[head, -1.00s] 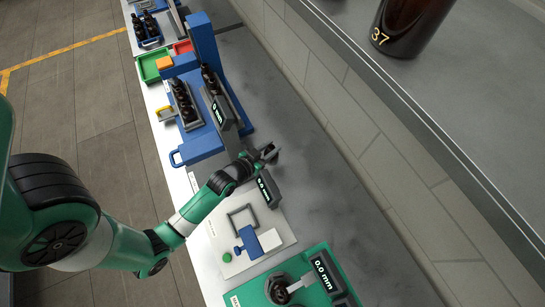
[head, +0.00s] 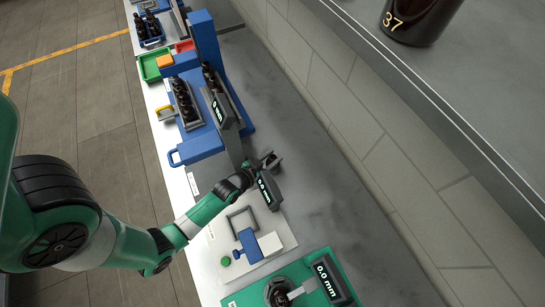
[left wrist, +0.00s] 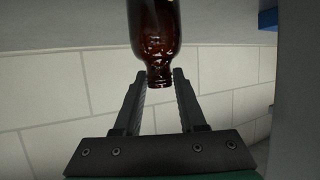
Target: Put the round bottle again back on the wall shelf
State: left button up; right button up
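The round amber bottle (left wrist: 155,28) shows in the left wrist view, body toward the top of the picture and neck toward the bottom. My left gripper (left wrist: 159,74) has a finger on each side of its neck, close against it. In the head view my left gripper (head: 268,160) is above the worktop near the wall, and the bottle there is mostly hidden or too small to make out. The wall shelf (head: 480,85) runs along the upper right, with another amber bottle marked 37 (head: 420,20) on it. My right gripper is not in view.
A blue machine with bottles (head: 205,140) stands up the worktop. A 0.0 mm display (head: 268,190) and a white plate (head: 265,262) are just below the gripper. A green device (head: 320,252) is at the bottom. Grey worktop beside the tiled wall (head: 345,125) is clear.

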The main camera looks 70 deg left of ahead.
pick_arm(q)
jog(key=shift+o, duration=1.3)
jog(key=shift+r, duration=0.15)
jog(key=shift+s+d+r, duration=0.15)
jog(key=shift+s, duration=0.1)
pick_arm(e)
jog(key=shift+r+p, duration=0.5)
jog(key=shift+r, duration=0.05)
pick_arm(q)
jog(key=v, duration=1.1)
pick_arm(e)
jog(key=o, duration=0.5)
